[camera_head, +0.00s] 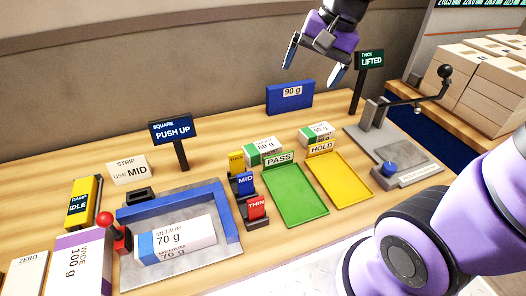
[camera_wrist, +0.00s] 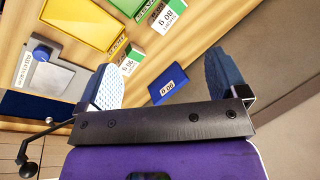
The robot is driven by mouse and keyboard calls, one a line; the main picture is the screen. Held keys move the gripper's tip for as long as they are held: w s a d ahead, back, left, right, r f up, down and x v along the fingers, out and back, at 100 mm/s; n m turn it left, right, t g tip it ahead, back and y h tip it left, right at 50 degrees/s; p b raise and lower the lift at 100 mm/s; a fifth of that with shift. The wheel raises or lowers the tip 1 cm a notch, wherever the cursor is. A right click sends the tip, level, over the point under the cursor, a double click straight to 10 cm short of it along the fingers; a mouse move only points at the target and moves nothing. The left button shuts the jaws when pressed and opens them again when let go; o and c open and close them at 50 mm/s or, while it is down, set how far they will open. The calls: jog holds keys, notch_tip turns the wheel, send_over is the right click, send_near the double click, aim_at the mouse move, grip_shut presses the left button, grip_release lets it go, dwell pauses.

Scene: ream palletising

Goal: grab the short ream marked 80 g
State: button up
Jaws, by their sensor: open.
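A green-and-white ream (camera_head: 264,151) stands behind the green PASS tray, and its label seems to read 80 g. The smaller print on it is too fine to read for certain. It also shows at the top of the wrist view (camera_wrist: 168,15). A similar green-and-white ream (camera_head: 316,133) behind the yellow HOLD tray seems to read 90 g. A blue ream (camera_head: 290,98) marked 90 g stands at the back of the table. My gripper (camera_head: 313,64) is open and empty in the air above the blue ream, away from the green ones.
The green PASS tray (camera_head: 298,203) and yellow HOLD tray (camera_head: 345,184) are empty. THICK, MID and THIN blocks stand left of PASS. A metal lever stand (camera_head: 384,140) is at right.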

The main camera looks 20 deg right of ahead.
jog(key=w+a+f+m+g+y, duration=0.1)
jog(key=w+a+f+m+g, duration=0.1)
jog(key=w+f+m, duration=0.55)
jog(key=m, duration=0.3)
send_near(262, 146)
jog(key=shift+g, duration=0.3)
jog(key=shift+w+x, duration=0.15)
jog(key=shift+x, duration=2.4)
jog(key=shift+w+x, duration=0.15)
jog(key=shift+x, duration=2.35)
jog(key=shift+f, duration=0.25)
jog(key=c, duration=1.2)
